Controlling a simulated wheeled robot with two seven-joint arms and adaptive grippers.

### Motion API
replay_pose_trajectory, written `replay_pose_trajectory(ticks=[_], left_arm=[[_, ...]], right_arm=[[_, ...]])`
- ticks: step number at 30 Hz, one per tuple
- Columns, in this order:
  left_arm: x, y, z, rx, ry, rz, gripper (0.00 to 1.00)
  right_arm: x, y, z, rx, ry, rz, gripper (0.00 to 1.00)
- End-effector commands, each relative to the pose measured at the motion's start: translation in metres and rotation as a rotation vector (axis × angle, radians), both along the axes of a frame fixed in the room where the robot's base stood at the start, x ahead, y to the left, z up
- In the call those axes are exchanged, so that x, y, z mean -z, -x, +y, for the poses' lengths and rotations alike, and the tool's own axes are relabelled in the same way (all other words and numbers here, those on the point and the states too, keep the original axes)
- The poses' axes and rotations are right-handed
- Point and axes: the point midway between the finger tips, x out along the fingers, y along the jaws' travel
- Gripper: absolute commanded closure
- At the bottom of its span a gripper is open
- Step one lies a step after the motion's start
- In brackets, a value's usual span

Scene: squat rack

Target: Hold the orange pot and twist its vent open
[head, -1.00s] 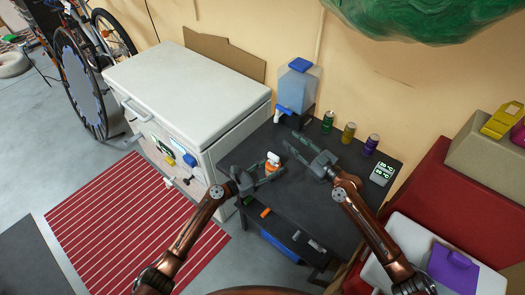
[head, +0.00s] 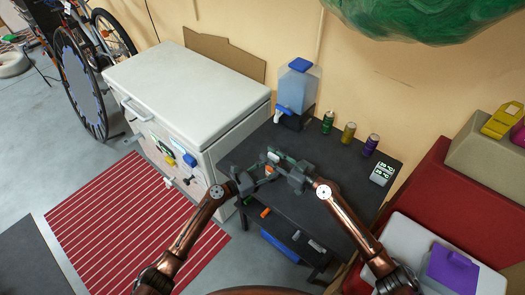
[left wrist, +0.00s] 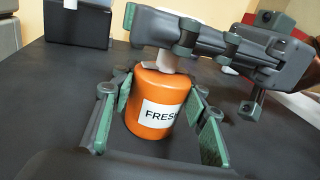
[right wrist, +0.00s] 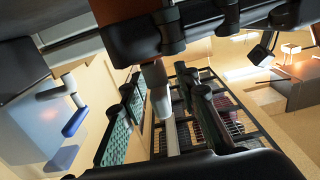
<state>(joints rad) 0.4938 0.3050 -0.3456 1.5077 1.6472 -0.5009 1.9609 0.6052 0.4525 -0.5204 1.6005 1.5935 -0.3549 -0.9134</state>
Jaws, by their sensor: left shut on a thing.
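The orange pot (left wrist: 148,92) with a white "FRESH" label stands upright on the dark table. My left gripper (left wrist: 160,125) is shut on its sides, one finger pad on each side. In the head view both grippers hide most of the pot.
On the dark table (head: 335,195) stand a water dispenser (head: 297,88), green, yellow and purple cans (head: 349,132) and a temperature display (head: 382,173). A white chest freezer (head: 185,85) stands at the left.

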Motion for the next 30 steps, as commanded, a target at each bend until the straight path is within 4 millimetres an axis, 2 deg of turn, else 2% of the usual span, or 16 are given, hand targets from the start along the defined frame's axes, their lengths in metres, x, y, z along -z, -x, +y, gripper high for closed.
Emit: replay_pose_trajectory(ticks=[3,7,19,30], left_arm=[[0.000,0.000,0.000,-0.001,0.000,0.000,1.00],[0.000,0.000,0.000,-0.001,0.000,0.000,1.00],[0.000,0.000,0.000,-0.001,0.000,0.000,1.00],[0.000,0.000,0.001,-0.001,0.000,0.000,1.00]], right_arm=[[-0.001,-0.011,0.017,-0.001,0.000,-0.001,0.71],[0.000,-0.019,0.026,0.000,0.000,0.000,0.71],[0.000,-0.022,0.032,0.000,0.001,-0.001,0.71],[0.000,-0.022,0.032,0.000,0.001,-0.001,0.96]])
